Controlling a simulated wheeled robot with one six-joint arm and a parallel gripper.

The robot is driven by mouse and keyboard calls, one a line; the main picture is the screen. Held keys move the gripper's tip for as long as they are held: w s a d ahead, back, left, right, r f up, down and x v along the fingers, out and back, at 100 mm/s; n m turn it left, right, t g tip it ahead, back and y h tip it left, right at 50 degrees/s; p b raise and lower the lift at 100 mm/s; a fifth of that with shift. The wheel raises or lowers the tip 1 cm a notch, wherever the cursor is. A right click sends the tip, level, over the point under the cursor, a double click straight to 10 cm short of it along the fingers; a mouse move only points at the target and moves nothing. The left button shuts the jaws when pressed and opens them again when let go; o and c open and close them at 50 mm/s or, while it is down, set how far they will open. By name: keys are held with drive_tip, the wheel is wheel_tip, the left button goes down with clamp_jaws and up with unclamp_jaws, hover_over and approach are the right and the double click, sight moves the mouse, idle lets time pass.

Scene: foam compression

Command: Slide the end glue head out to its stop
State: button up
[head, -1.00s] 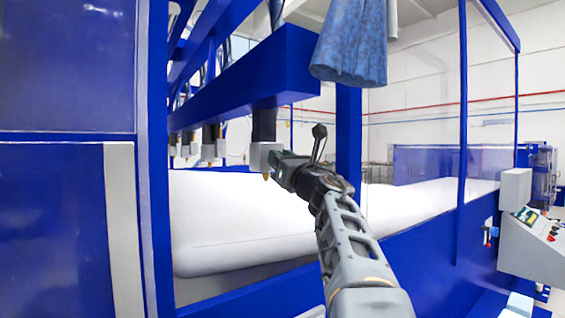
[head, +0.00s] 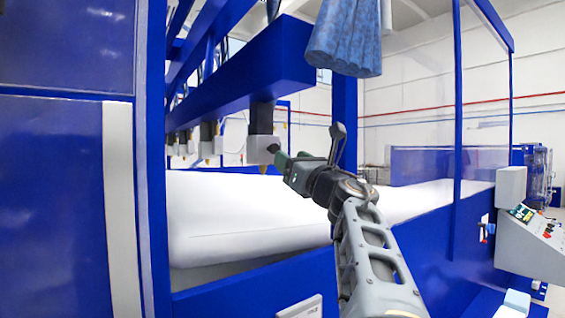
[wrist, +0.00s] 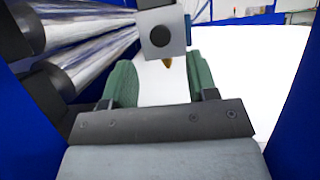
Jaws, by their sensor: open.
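The end glue head (head: 263,148) is a pale grey block under a black cylinder, with a brass nozzle at its bottom. It hangs from the blue overhead beam above the white foam. My gripper (head: 276,154) is just right of the block in the head view. In the wrist view, the glue head (wrist: 163,36) stands beyond the green fingers of my gripper (wrist: 157,78), its nozzle (wrist: 167,62) showing between them. The fingers are apart with nothing between them. I cannot tell whether a fingertip touches the block.
Several more glue heads (head: 207,140) hang in a row farther left along the blue beam (head: 240,72). White foam (head: 230,215) lies below my gripper. A blue hanging cloth (head: 345,38) is above my arm. A control console (head: 525,235) stands at right.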

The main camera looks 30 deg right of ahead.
drive_tip(key=b+v, duration=0.2)
drive_tip(key=v, duration=0.6)
drive_tip(key=shift+w+f, duration=0.1)
idle(0.6)
